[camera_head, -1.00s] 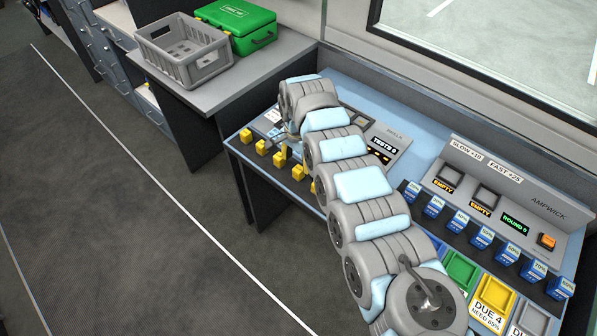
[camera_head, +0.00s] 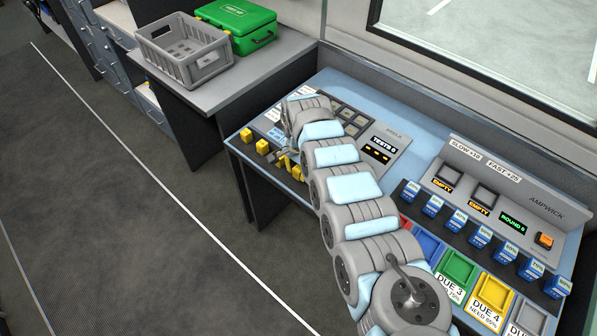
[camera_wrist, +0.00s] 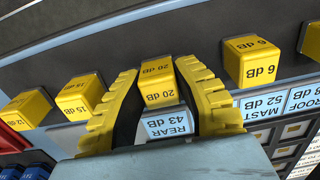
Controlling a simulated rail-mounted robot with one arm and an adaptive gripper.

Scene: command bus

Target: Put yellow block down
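The yellow block (camera_wrist: 158,88), marked 20 dB, is between my fingertips in the wrist view. It lines up with the row of other yellow blocks on a dark strip, just beyond a label reading REAR 43 dB (camera_wrist: 167,124). My gripper (camera_wrist: 158,75) has one finger on each side of it, and both appear to touch it. Whether its underside rests on the strip is hidden. In the head view my gripper (camera_head: 284,159) is low over the left desk's front row, and its fingers and the block are hard to tell apart.
Other yellow blocks stand close by, marked 15 dB (camera_wrist: 80,96) and 6 dB (camera_wrist: 252,62). A grey crate (camera_head: 184,51) and a green case (camera_head: 236,24) sit on the side counter. Blue blocks (camera_head: 457,223) line the right console, near coloured trays (camera_head: 455,270).

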